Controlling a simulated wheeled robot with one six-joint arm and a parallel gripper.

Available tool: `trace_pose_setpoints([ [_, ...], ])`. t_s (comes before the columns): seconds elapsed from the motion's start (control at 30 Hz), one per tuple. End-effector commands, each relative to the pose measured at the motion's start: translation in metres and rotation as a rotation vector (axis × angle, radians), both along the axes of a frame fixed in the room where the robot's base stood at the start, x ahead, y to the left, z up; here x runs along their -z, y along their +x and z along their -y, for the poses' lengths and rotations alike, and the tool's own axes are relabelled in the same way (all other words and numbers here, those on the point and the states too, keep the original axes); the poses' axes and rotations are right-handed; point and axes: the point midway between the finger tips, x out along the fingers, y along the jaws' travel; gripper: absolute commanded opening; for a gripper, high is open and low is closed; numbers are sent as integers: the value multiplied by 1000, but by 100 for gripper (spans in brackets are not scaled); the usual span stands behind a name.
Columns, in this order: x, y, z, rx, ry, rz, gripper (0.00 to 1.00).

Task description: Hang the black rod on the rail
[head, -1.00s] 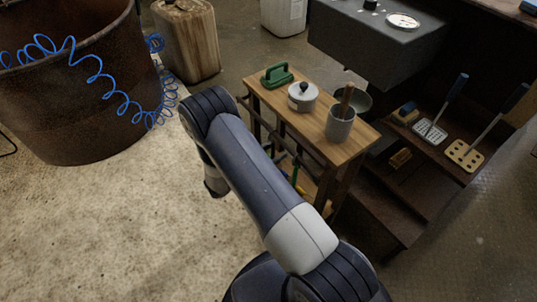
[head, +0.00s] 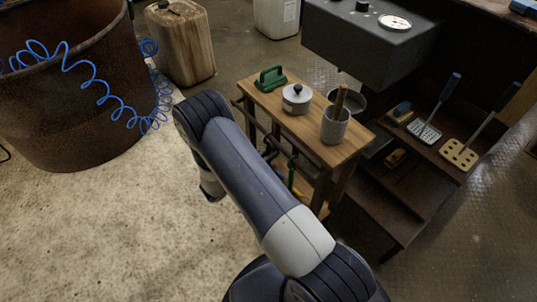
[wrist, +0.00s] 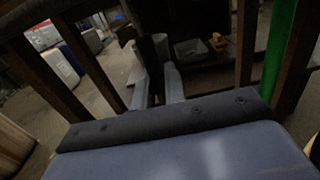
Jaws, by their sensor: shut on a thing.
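In the wrist view my gripper (wrist: 157,82) is shut on a dark upright piece, the black rod (wrist: 148,55), which shows between and beyond the two grey fingers. Its outline is hard to make out against the dark background, and its lower end is hidden. The rail (head: 278,146) runs along the near side of a small wooden table (head: 318,118). I cannot tell from these views how far the rod is from the rail.
Green and yellow pieces (head: 292,180) hang below the rail; a green one (wrist: 281,45) stands close on the right in the wrist view. A rusty drum (head: 75,110) stands left.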

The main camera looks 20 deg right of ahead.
Motion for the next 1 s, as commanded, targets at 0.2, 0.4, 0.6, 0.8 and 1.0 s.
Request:
trace_pose_setpoints([
  [0.2,0,0,0,0,0,0,0],
  [0.4,-2,0,0,0,0,0,0],
  [0.6,-10,0,-2,0,0,0,0],
  [0.8,-14,-1,-3,0,0,0,0],
  [1.0,-17,-1,-5,-1,0,0,0],
])
